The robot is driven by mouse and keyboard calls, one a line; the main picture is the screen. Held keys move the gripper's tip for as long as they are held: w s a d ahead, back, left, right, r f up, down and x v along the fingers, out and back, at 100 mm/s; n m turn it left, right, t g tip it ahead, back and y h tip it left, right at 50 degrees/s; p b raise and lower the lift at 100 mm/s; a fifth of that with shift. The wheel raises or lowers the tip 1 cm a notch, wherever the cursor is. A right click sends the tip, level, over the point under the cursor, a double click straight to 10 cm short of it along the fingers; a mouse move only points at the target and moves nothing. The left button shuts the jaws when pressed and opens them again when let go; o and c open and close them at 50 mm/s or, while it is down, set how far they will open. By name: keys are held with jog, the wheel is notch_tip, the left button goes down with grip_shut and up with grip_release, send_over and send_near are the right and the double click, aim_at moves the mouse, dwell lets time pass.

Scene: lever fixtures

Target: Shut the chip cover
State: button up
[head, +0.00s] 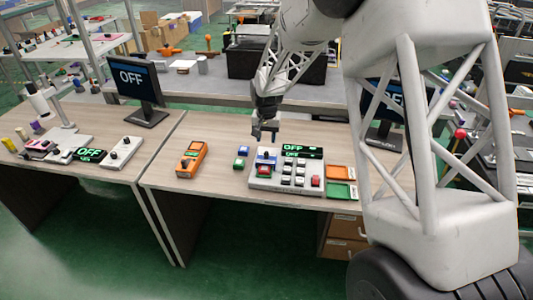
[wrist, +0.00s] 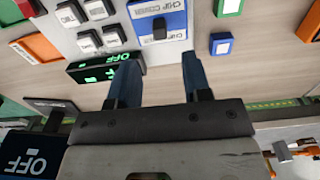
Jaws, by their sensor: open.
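The chip cover (wrist: 158,22) is a blue and white piece with printed lettering and a dark handle in the wrist view. In the head view the chip cover (head: 266,157) sits at the left part of a grey console (head: 258,184). How far it stands open is hard to tell. My gripper (head: 264,136) hangs above and behind it, apart from it. In the wrist view my gripper (wrist: 158,72) is open and empty, with the cover beyond the gap between its two blue fingers.
A display (head: 302,151) reading OFF and several buttons share the console. A red button (head: 264,171) is in front of the cover. Small blue (head: 243,150) and green (head: 239,163) blocks and an orange box (head: 192,160) lie left. Orange and green trays are right. A monitor (head: 135,80) stands behind.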

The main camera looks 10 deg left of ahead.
aim_at(266, 152)
dwell(0.3)
jog(key=shift+f, duration=3.9)
grip_shut()
